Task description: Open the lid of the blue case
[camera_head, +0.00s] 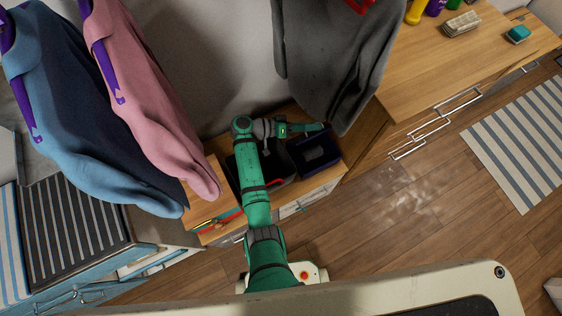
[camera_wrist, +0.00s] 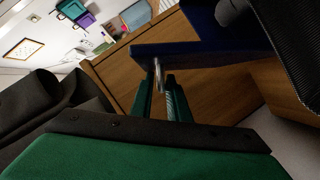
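The blue case (camera_head: 326,164) is dark navy and sits on the low wooden unit. In the head view its inside shows from above, with a grey rounded thing (camera_head: 314,154) in it. My gripper (camera_head: 318,127) is at the case's upper edge in that view. In the wrist view, a flat blue part of the case (camera_wrist: 200,52) lies across the top, with a thin metal handle (camera_wrist: 158,72) on it. My gripper's narrow fingers (camera_wrist: 160,84) stand close on either side of this handle and appear shut on it. The lid's hinge and exact tilt are hidden.
A dark bin-like thing (camera_head: 275,165) is beside the case, under my arm. Hanging grey cloth (camera_head: 335,60) is close above my gripper. Pink (camera_head: 150,90) and blue (camera_head: 70,110) garments hang at left. A wooden counter (camera_head: 430,70) is at right. Open floor (camera_head: 400,230) lies in front.

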